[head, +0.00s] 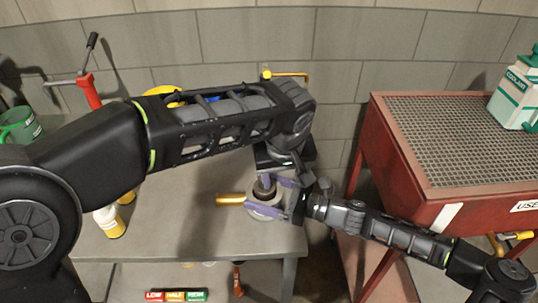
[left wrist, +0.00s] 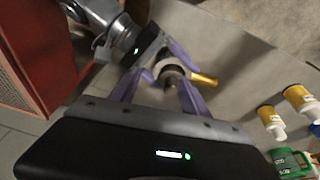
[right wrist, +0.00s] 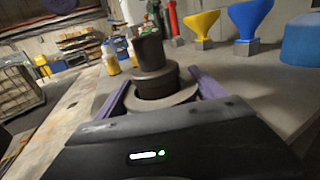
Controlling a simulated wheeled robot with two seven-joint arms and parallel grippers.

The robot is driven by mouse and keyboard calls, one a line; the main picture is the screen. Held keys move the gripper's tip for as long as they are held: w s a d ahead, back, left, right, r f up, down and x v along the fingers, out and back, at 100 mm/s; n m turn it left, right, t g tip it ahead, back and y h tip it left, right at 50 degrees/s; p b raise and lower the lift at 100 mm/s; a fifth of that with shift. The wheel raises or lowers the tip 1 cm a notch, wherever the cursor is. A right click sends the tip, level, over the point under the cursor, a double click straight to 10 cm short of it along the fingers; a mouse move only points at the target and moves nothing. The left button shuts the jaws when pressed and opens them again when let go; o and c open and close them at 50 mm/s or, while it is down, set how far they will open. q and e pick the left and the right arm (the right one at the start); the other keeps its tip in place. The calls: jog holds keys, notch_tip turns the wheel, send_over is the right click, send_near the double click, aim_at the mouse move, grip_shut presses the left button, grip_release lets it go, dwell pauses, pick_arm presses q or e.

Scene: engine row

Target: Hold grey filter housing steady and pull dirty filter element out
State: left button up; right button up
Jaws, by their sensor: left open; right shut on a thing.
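The grey filter housing (head: 266,212) sits near the front right of the grey bench, with a brass-coloured stub (head: 230,199) pointing left. My right gripper (head: 281,197) is shut on the housing, its purple fingers on either side; this also shows in the right wrist view (right wrist: 160,100). The dark brown filter element (right wrist: 155,80) stands upright in the housing, its narrower top sticking up. My left gripper (left wrist: 157,92) is open above the housing, its fingers apart on either side of the element (left wrist: 172,84). In the head view my left arm partly hides the element.
A red mesh-topped cart (head: 452,140) with a coolant jug (head: 516,90) stands to the right. A green mug (head: 20,125) and white-and-yellow bottles (head: 109,221) are at the left.

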pick_arm(q)
notch_tip(320, 180, up, 5)
jog(key=n+t+y, duration=0.1)
send_over(265, 191)
jog(key=s, duration=0.2)
jog(key=shift+s+d+f, duration=0.15)
jog(key=shift+d+f, duration=0.05)
jog(key=shift+d, duration=0.2)
jog(key=shift+f, duration=0.1)
jog(key=x, duration=1.2)
jog(key=shift+a, duration=0.15)
jog(key=shift+c, duration=0.3)
grip_shut()
